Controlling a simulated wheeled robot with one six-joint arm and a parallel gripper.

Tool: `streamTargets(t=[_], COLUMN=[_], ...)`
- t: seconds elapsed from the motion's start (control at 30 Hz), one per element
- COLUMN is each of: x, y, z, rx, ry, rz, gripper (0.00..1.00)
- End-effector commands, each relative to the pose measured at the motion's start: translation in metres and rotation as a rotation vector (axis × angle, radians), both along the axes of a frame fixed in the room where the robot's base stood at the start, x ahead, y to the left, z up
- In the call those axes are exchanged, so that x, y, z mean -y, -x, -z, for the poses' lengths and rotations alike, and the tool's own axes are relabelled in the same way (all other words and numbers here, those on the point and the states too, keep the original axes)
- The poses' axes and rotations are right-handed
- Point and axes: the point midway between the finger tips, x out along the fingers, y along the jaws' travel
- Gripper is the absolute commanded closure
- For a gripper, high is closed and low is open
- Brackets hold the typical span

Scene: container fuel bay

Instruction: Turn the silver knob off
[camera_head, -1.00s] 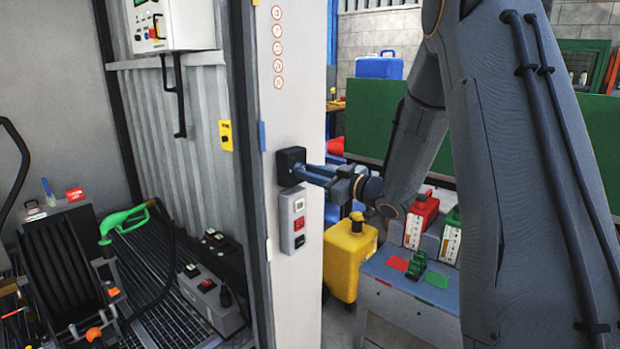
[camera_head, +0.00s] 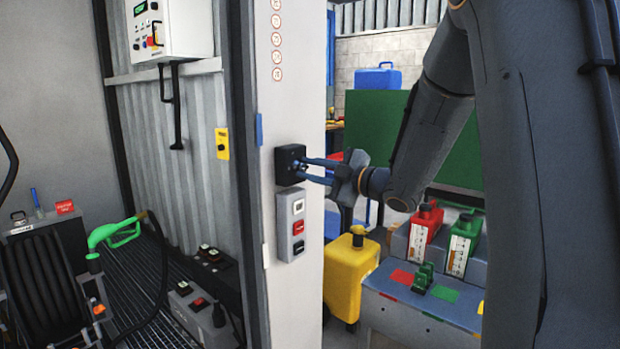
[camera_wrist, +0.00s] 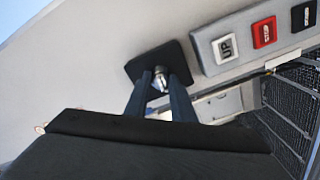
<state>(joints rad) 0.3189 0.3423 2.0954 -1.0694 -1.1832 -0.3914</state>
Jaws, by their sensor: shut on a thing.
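The silver knob (camera_wrist: 160,80) sits on a black square plate (camera_head: 290,165) on the light post. In the wrist view the plate (camera_wrist: 150,64) is near the top middle and the knob is between my fingertips. My gripper (camera_head: 304,169) reaches the plate from the right, its two fingers level. In the wrist view my gripper (camera_wrist: 160,86) is shut on the knob, one finger on each side. The fingers hide part of the knob, and its turn angle cannot be told.
A grey button box (camera_head: 291,226) with white, red and black buttons is fixed just below the plate. A yellow jerrycan (camera_head: 348,275) and a bench with red (camera_head: 424,232) and green cans stand right of the post. A green nozzle (camera_head: 115,232) is at the left.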

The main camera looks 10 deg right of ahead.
Motion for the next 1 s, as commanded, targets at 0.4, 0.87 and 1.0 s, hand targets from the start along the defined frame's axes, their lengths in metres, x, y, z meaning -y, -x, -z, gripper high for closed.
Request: streamTargets(t=[0.4, 0.87, 1.0], x=[0.0008, 0.0005, 0.0003], y=[-0.0003, -0.0002, -0.0001], z=[-0.0009, -0.0008, -0.0005], rx=[0.041, 0.040, 0.041], ry=[0.055, 0.055, 0.055], rz=[0.002, 0.001, 0.001], gripper=[1.00, 0.59, 0.59])
